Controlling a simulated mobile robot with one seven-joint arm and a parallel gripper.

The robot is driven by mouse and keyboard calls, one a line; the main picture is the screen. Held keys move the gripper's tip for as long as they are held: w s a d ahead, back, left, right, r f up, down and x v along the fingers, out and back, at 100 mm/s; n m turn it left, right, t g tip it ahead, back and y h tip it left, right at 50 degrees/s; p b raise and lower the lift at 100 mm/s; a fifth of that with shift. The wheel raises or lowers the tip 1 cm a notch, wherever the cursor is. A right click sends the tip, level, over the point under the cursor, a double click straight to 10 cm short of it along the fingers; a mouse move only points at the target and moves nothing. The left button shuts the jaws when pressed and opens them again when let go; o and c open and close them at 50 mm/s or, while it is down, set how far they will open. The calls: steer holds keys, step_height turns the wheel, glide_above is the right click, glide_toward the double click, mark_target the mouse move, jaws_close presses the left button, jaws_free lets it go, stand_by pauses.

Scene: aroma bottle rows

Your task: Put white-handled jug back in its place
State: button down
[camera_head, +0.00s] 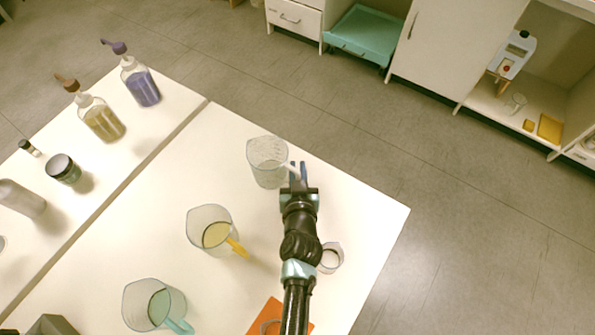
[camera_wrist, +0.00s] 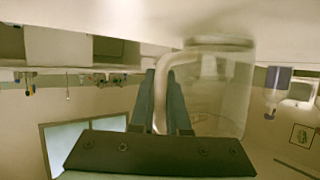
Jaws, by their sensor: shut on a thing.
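The white-handled jug (camera_head: 264,153) is clear and looks empty. It is upright at the far part of the white table (camera_head: 330,205). My gripper (camera_head: 297,172) is to its right, shut on its handle. In the wrist view, which is upside down, the handle runs between the two fingers of my gripper (camera_wrist: 161,90), and the clear jug body (camera_wrist: 225,95) is beside them. I cannot tell whether the jug rests on the table or hangs just above it.
A yellow-handled jug (camera_head: 204,219) and a teal-handled jug (camera_head: 141,300) stand to the left and nearer. A small clear round vessel (camera_head: 335,250) is right of my arm, and an orange thing (camera_head: 266,314) lies in front. Bottles, including a purple one (camera_head: 142,88), stand at left.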

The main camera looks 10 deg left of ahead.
steer(key=c, duration=0.9)
jaws_free()
steer(key=shift+f, duration=0.15)
